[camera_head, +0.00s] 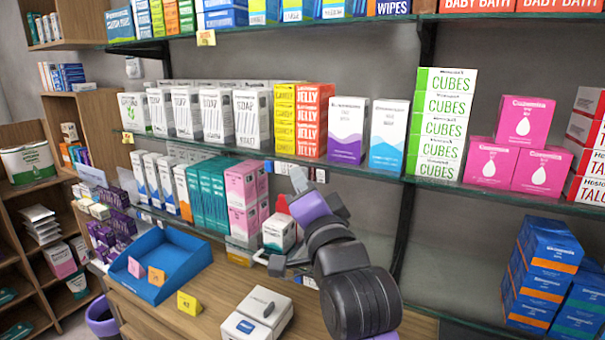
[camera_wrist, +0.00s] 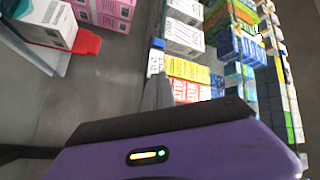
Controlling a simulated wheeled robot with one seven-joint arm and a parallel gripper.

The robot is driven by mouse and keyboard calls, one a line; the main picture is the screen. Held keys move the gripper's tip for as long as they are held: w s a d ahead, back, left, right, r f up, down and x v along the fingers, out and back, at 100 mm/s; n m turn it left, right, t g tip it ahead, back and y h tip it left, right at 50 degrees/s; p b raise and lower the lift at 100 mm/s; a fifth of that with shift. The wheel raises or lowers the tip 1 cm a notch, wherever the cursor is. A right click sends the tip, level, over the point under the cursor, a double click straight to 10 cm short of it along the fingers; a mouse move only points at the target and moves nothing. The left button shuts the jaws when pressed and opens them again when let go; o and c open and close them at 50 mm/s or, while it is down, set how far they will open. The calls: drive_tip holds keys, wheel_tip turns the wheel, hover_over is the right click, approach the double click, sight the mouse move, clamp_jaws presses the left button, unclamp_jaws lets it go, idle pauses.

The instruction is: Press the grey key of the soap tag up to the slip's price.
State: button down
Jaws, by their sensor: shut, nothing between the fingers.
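White soap boxes (camera_head: 215,115) stand in a row on the upper glass shelf. Small tags (camera_head: 285,171) sit on that shelf's edge below the yellow and orange jelly boxes. I cannot tell which is the soap tag, and no grey key or display can be read. A yellow slip (camera_head: 188,303), seemingly marked 42, stands on the counter. My gripper (camera_head: 298,178) is shut and empty, its fingertips up close to the shelf edge beside the tags. In the wrist view its grey fingers (camera_wrist: 156,90) lie close to a white and blue tag (camera_wrist: 155,62); contact is unclear.
A blue tray (camera_head: 190,245) stands on the wooden counter, with a pink slip (camera_head: 135,267) and an orange slip (camera_head: 156,275). A white box (camera_head: 257,315) is at the counter's front. Pink boxes (camera_head: 243,185) and a red piece (camera_head: 282,204) are below the shelf near my wrist.

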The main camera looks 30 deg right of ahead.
idle(0.6)
drive_tip(key=shift+s+a+b, duration=0.3)
drive_tip(key=shift+s+a, duration=0.15)
drive_tip(key=shift+a, duration=0.15)
drive_tip(key=shift+a, duration=0.1)
drive_tip(key=s+a, duration=0.1)
drive_tip(key=a, duration=0.1)
drive_tip(key=s+a+b, duration=0.1)
drive_tip(key=s+a, duration=0.1)
drive_tip(key=shift+b, duration=0.3)
idle(0.8)
